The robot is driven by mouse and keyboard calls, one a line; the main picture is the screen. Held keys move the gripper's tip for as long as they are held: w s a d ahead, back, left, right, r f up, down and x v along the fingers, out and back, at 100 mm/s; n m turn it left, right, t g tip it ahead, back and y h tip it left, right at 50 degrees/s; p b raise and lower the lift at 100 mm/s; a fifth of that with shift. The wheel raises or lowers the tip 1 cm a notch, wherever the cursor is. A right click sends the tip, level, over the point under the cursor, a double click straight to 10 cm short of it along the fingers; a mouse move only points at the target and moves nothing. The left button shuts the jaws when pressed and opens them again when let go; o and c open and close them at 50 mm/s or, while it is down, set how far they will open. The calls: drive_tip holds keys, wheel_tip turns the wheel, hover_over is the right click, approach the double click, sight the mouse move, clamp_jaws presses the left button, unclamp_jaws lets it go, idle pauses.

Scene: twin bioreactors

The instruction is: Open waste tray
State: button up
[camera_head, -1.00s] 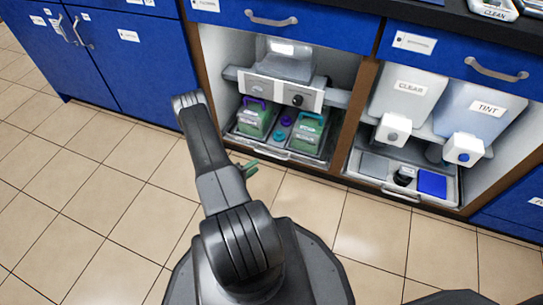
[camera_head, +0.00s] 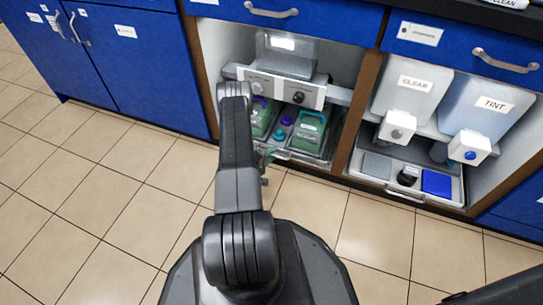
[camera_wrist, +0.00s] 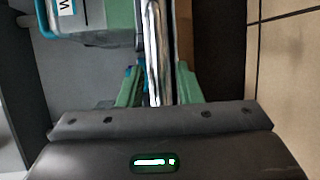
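The waste tray (camera_head: 312,161) is the lower tray in the left open bay in the head view. It holds green containers (camera_head: 309,133) and small teal and purple items. My arm hides its left part. In the wrist view, a shiny bar (camera_wrist: 158,40) along the tray's front runs between the two green fingers of my gripper (camera_wrist: 158,78). The fingers are apart, one on each side of the bar, with small gaps visible. A container with a teal handle and a label showing "W" (camera_wrist: 65,8) is at the upper left. The gripper is mostly hidden in the head view.
Above the tray is a shelf unit with a white front panel (camera_head: 290,90). The right bay has the CLEAR (camera_head: 412,95) and TINT (camera_head: 488,110) containers above another tray (camera_head: 405,191). Blue cabinets (camera_head: 150,70) stand left. The tiled floor is clear in front.

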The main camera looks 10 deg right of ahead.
clamp_jaws()
drive_tip(key=shift+s+a, duration=0.1)
